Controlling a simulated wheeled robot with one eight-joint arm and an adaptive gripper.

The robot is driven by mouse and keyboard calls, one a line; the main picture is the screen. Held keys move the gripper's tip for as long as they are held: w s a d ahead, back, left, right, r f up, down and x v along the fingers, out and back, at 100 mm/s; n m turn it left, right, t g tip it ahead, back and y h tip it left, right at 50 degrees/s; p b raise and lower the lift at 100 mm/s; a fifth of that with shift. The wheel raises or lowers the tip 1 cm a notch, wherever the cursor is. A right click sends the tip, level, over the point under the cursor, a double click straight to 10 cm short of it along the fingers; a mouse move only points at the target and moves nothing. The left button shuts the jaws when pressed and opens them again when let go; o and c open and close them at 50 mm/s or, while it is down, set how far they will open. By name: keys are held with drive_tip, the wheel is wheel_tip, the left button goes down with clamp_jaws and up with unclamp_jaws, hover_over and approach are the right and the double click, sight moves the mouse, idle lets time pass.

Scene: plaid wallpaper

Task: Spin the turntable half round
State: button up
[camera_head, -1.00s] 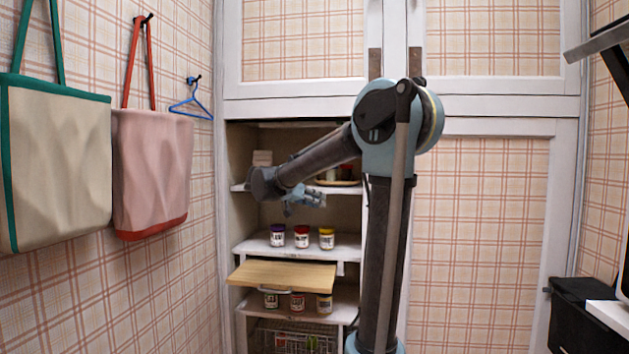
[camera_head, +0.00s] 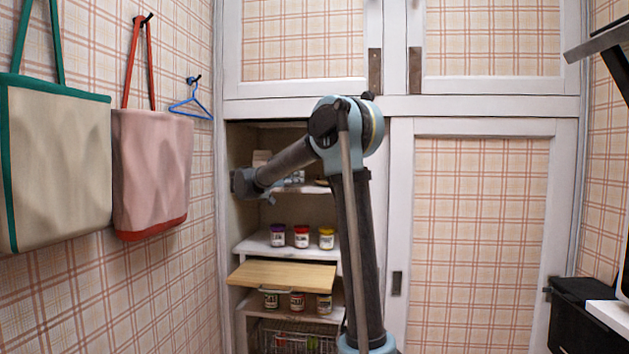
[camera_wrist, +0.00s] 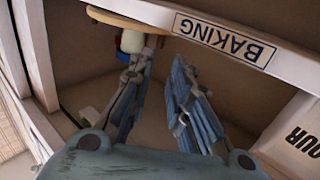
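The turntable is a round wooden disc (camera_wrist: 120,22) at the top of the wrist view, on the upper cupboard shelf. In the head view my gripper is mostly hidden beside the upper shelf.
A BAKING label (camera_wrist: 225,40) shows upside down near the fingers. A white box (camera_wrist: 298,138) with partly visible lettering is at the right. Below are jars (camera_head: 302,237) on a shelf and a protruding wooden board (camera_head: 282,273). Bags (camera_head: 150,165) hang left.

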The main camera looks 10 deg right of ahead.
drive_tip(key=x, duration=1.1)
clamp_jaws()
